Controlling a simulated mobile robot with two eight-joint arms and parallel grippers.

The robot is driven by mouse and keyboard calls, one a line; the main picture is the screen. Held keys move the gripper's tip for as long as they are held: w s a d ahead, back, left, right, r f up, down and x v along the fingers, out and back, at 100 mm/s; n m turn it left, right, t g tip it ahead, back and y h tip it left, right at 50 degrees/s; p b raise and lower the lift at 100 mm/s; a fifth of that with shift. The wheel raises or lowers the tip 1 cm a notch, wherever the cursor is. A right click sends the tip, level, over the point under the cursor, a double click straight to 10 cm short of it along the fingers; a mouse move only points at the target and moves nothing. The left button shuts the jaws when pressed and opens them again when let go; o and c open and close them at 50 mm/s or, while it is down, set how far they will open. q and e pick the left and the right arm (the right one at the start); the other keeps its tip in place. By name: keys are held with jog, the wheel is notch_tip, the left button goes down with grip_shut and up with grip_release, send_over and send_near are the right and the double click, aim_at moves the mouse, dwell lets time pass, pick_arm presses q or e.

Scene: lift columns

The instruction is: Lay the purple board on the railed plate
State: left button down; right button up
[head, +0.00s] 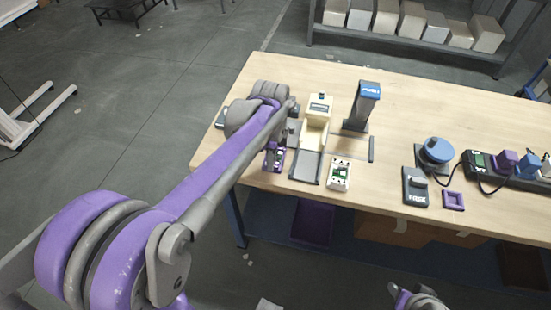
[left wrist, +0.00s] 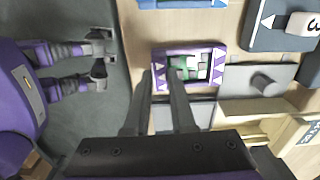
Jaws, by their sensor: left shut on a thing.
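The purple board (head: 273,165) is a small rectangle with green and pale parts, near the table's front edge on the left. It also shows in the left wrist view (left wrist: 190,52). My left gripper (left wrist: 160,77) is shut on its edge nearest me; I cannot tell whether the board touches the table. A grey plate with dark side edges, apparently the railed plate (head: 305,168), lies just right of the board, in front of a cream device. It is partly behind the fingers in the left wrist view (left wrist: 204,114). My right gripper (head: 415,298) is at the bottom edge, its jaws unclear.
A white board with a green middle (head: 340,175) lies right of the plate. The cream device (head: 318,108) and a blue-topped grey post (head: 364,105) stand behind. A round blue device (head: 436,150), a grey block (head: 415,187) and a small purple frame (head: 453,200) are farther right.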

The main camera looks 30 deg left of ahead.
pick_arm(q)
jog(key=shift+r+p, duration=1.95)
jog(key=shift+r, duration=1.1)
pick_arm(e)
jog(key=r, duration=0.2)
jog(key=w+r, duration=0.1)
jog(key=r, duration=0.1)
jog(key=shift+w+r, duration=0.15)
jog(key=shift+r, duration=0.2)
